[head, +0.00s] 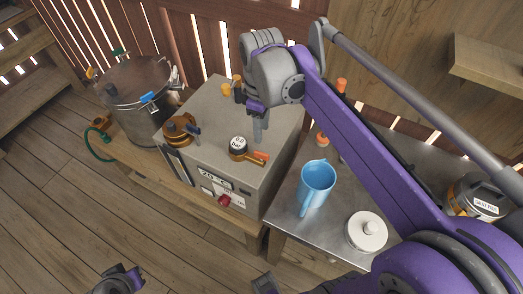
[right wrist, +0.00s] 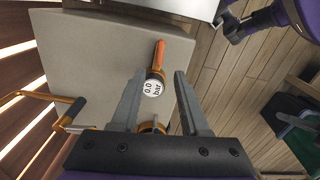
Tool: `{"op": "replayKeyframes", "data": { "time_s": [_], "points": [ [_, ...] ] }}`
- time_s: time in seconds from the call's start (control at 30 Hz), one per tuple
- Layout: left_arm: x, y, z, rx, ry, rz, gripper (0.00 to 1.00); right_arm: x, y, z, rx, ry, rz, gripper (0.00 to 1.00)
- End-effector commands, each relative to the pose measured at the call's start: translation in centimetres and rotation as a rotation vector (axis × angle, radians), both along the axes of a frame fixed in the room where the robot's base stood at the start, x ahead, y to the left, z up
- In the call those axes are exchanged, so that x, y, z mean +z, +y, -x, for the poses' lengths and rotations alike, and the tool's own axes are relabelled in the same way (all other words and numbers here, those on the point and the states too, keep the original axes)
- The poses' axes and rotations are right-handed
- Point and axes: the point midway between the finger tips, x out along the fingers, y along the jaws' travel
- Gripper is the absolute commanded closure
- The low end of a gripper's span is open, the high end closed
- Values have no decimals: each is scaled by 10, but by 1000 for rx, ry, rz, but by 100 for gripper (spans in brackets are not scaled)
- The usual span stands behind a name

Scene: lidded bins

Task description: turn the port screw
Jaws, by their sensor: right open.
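A grey box (head: 225,125) carries several fittings on top. A round gauge reading 0.0 bar (head: 239,143) has a brass body and an orange-tipped lever (head: 262,158); the gauge also shows in the right wrist view (right wrist: 152,88). I cannot tell which part is the port screw. My right gripper (head: 257,134) is open above the box; in the right wrist view its fingers (right wrist: 160,76) frame the gauge with a gap. My left gripper (head: 122,281) is low at the bottom left, its jaws unclear.
A steel pot (head: 138,90) stands left of the box with a green hose (head: 97,143). On the metal table (head: 290,190) at the right are a blue jug (head: 317,183), a white lidded dish (head: 367,231) and a labelled canister (head: 477,197). Orange-capped bottles (head: 322,138) stand behind.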

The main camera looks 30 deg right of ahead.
Motion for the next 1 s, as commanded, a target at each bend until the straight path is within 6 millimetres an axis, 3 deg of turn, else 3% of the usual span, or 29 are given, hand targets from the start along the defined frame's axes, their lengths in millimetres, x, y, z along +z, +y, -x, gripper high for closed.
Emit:
{"op": "replayKeyframes", "data": {
  "time_s": [0.5,0.7,0.97,1.0],
  "points": [
    [-9,0,2,0,4,0,100,-88,1,0,-2,-1,0,55],
    [-10,0,3,0,5,0,100,-102,1,0,-2,-1,0,55],
    [-10,0,2,0,5,0,100,-103,1,1,-2,-1,0,55],
    [-10,0,2,0,5,0,100,-103,1,1,-2,-1,0,59]
  ]
}}
